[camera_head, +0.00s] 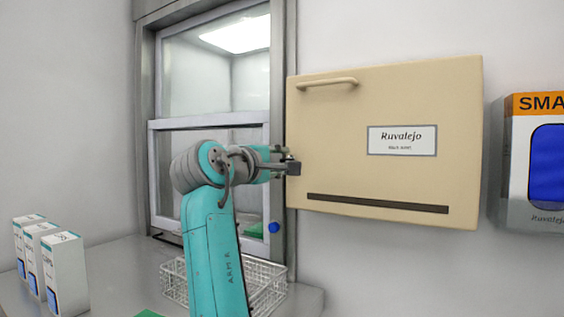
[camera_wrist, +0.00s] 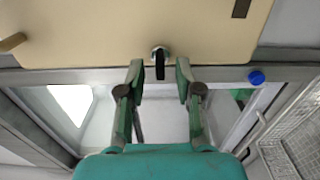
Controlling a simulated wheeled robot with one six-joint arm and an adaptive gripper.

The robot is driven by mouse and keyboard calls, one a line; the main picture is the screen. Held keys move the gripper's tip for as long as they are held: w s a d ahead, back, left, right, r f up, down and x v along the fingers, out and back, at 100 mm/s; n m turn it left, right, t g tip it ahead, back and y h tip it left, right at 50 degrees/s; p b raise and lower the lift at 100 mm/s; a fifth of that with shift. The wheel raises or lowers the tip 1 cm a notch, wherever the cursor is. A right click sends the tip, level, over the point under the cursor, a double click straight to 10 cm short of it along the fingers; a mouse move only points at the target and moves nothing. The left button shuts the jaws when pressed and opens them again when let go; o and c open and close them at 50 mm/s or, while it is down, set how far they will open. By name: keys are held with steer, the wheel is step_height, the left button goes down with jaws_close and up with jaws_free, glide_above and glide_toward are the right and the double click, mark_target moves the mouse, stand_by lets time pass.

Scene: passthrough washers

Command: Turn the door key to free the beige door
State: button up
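The beige door (camera_head: 430,95) hangs on the wall with a bar handle (camera_head: 328,83), a label reading "Ruvalejo" and a dark slot low down. It looks closed. In the wrist view the door (camera_wrist: 100,30) fills the top. The door key (camera_wrist: 160,68), a dark upright bow in a silver round lock, sits near the door's edge. My gripper (camera_wrist: 159,80) is open, with one finger on each side of the key and gaps showing on both sides. In the head view my gripper (camera_head: 284,162) is at the door's left edge and largely hides the key area.
A framed hatch window (camera_head: 213,123) is left of the door, with a blue knob (camera_head: 274,227) below. A wire basket (camera_head: 270,275) stands on the counter by my arm. White boxes (camera_head: 66,270) stand at left. A grey dispenser (camera_head: 517,190) is at right.

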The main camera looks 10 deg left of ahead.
steer(key=v, duration=1)
steer(key=shift+s, duration=0.4)
steer(key=shift+a, duration=0.15)
